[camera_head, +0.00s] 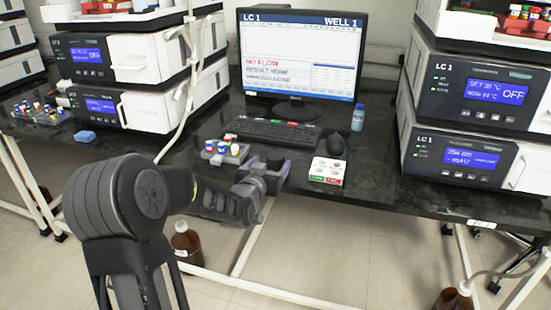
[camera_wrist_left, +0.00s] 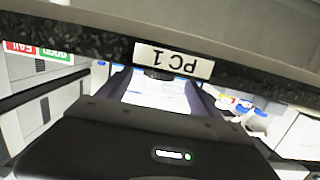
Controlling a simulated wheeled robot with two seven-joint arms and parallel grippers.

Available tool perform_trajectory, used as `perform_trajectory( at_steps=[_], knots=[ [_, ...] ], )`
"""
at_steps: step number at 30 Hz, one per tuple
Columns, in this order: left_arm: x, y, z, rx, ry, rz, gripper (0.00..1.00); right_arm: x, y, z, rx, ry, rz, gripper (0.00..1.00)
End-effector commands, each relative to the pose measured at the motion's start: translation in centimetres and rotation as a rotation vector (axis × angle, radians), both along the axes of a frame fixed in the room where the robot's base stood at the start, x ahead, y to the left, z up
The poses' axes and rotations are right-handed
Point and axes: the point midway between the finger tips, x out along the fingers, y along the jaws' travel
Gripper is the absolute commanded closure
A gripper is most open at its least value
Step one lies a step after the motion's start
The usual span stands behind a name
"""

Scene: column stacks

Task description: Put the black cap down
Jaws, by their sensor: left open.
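My left gripper (camera_head: 268,165) reaches over the front edge of the black bench, between a vial rack and a small white box. Its two fingers stand apart in the left wrist view. A small dark round thing (camera_wrist_left: 158,73) shows between the fingers there, in front of a pale surface, partly cut off by the bench edge. It may be the black cap, but I cannot tell for sure, nor what it rests on. My right gripper is in neither view.
The vial rack (camera_head: 224,154) holds several coloured caps. The white box (camera_head: 326,171) has green and red labels. A keyboard (camera_head: 270,132), mouse (camera_head: 335,145) and monitor (camera_head: 300,55) stand behind. Instrument stacks flank the bench. Brown bottles (camera_head: 187,243) stand below.

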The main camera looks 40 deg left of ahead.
Motion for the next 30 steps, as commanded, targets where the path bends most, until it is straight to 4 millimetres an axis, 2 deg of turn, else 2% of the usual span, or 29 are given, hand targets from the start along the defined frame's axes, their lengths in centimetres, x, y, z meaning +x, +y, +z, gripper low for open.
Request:
perform_trajectory(
  at_steps=[8, 19, 30],
  knots=[
    [0.3, 0.1, -0.1, 0.000, 0.001, 0.000, 0.25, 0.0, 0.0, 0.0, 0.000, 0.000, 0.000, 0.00],
    [4.6, 1.5, -0.8, 0.000, 0.000, 0.000, 0.25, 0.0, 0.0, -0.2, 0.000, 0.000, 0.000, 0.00],
    [4.8, 1.6, -0.8, 0.000, 0.000, 0.000, 0.25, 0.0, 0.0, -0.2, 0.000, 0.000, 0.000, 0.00]
  ],
)
